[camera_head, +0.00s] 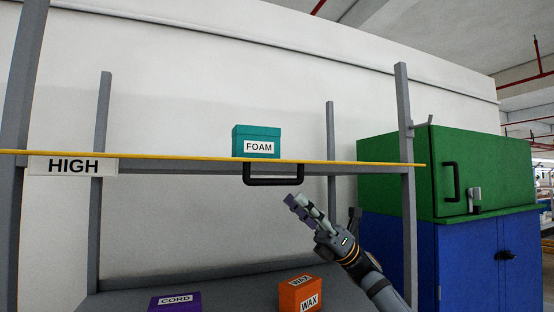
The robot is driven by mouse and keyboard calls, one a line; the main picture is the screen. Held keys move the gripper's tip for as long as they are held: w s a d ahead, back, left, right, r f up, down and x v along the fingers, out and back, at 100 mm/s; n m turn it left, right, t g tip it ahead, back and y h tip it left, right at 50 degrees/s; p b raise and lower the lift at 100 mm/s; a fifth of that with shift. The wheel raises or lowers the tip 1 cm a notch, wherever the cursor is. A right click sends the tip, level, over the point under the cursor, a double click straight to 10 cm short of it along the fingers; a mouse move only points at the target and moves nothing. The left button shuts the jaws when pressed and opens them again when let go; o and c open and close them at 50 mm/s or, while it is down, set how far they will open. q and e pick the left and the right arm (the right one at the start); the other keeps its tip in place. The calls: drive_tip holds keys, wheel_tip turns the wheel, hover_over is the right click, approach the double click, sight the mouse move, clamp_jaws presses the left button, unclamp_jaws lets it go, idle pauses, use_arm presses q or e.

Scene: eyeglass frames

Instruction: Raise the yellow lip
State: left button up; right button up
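A black handle (273,174) hangs below the lip near the middle. My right gripper (297,200) is just below and right of the handle, apart from it in the picture, fingers pointing up and left. Its fingers overlap from this angle, so I cannot tell how far apart they are. I see nothing held in it. My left gripper is not in view.
A teal FOAM box (257,141) stands on the upper shelf above the handle. A purple CORD box (175,301) and an orange WAX box (300,294) sit on the lower shelf. Grey posts (404,150) frame the rack. A green and blue cabinet (475,255) stands at right.

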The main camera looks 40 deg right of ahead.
sight(277, 181)
drive_tip(key=p+x, duration=0.4)
drive_tip(key=x, duration=0.3)
drive_tip(key=shift+s+a+r, duration=0.1)
drive_tip(key=shift+a+r, duration=0.1)
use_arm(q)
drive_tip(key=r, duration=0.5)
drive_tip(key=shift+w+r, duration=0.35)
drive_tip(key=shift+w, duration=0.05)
use_arm(e)
drive_tip(key=shift+d, duration=0.1)
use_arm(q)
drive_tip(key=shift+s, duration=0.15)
use_arm(e)
clamp_jaws()
